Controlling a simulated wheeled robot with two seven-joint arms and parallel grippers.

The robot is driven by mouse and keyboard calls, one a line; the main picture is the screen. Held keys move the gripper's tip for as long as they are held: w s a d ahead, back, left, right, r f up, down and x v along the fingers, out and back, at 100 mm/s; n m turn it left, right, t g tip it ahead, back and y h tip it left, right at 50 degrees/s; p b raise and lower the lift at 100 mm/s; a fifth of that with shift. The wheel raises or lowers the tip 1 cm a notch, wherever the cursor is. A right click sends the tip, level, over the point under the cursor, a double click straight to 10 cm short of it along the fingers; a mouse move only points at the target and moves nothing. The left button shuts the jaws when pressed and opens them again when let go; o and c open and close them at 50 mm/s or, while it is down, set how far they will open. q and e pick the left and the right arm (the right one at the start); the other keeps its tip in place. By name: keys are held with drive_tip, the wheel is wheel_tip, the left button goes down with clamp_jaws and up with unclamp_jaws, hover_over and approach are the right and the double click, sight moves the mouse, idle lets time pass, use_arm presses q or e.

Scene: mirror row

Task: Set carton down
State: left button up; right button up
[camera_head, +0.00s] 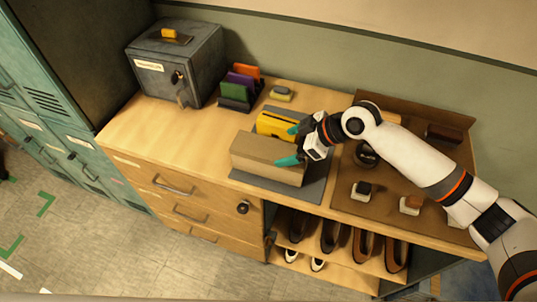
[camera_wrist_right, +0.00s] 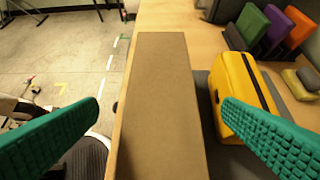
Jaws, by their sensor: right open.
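The carton is a long, plain brown box (camera_head: 268,158) near the front edge of the wooden counter. It appears to stand on a grey mat (camera_head: 310,193). In the right wrist view its long top (camera_wrist_right: 160,100) fills the middle. My right gripper (camera_head: 291,145) is at the carton's right end, with its teal fingers open. In the wrist view the fingers (camera_wrist_right: 160,138) lie wide on either side of the carton, with gaps showing. The right finger overlaps the yellow case there. My left gripper is not in view.
A yellow case (camera_head: 275,124) stands close behind the carton. Orange, purple and green upright items (camera_head: 240,85) and a grey safe (camera_head: 176,62) stand farther left. A brown tray (camera_head: 395,210) with brushes is to the right. Shoes (camera_head: 330,236) sit on shelves below. The counter's left part is clear.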

sight(272, 149)
drive_tip(key=shift+x, duration=0.9)
drive_tip(key=shift+w+a+p, duration=0.1)
drive_tip(key=shift+a+p, duration=0.2)
drive_tip(key=shift+p, duration=0.05)
drive_tip(key=p+x, duration=0.2)
drive_tip(key=x, duration=0.2)
drive_tip(key=shift+w+a, duration=0.15)
drive_tip(key=shift+a, duration=0.05)
drive_tip(key=shift+a+f, duration=0.15)
drive_tip(key=shift+f, duration=0.15)
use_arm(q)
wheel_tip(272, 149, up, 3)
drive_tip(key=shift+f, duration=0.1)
use_arm(e)
drive_tip(key=shift+r, duration=0.15)
drive_tip(key=c, duration=1.3)
